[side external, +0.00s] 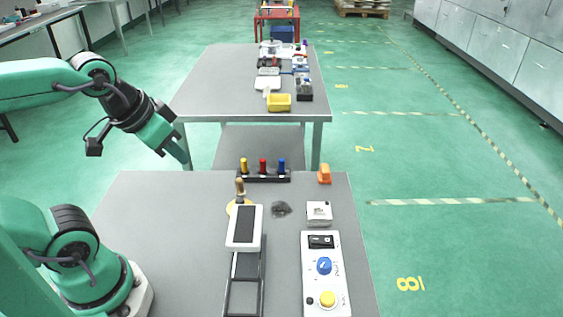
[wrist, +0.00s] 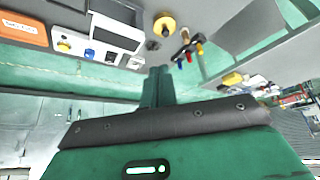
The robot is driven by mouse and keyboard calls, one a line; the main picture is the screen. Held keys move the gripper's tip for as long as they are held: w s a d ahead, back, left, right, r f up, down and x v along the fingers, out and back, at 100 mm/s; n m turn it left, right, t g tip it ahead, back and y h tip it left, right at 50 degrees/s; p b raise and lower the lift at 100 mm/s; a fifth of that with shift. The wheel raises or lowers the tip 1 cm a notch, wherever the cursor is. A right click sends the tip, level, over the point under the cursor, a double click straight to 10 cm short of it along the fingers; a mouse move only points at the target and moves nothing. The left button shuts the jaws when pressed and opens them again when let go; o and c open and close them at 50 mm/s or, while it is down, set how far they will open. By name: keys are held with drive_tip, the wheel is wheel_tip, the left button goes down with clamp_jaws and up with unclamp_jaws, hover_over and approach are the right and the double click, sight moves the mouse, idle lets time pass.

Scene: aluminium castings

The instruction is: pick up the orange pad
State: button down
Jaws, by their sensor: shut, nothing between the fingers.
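My gripper (side external: 183,156) is shut and empty, raised near the far left edge of that table, well to the left of the orange pad. In the wrist view my shut fingers (wrist: 157,88) point up the picture, with the table beyond them.
A rack with yellow, red and blue handles (side external: 263,174) stands between my gripper and the pad. A white box (side external: 319,213), a control panel (side external: 313,270) and a dark tangle (side external: 281,209) lie nearer. The wrist view shows a labelled orange object (wrist: 22,30).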

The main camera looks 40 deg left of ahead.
idle(0.3)
drive_tip(key=c, duration=0.6)
unclamp_jaws()
drive_tip(key=shift+c, duration=0.2)
drive_tip(key=shift+w+r, duration=0.1)
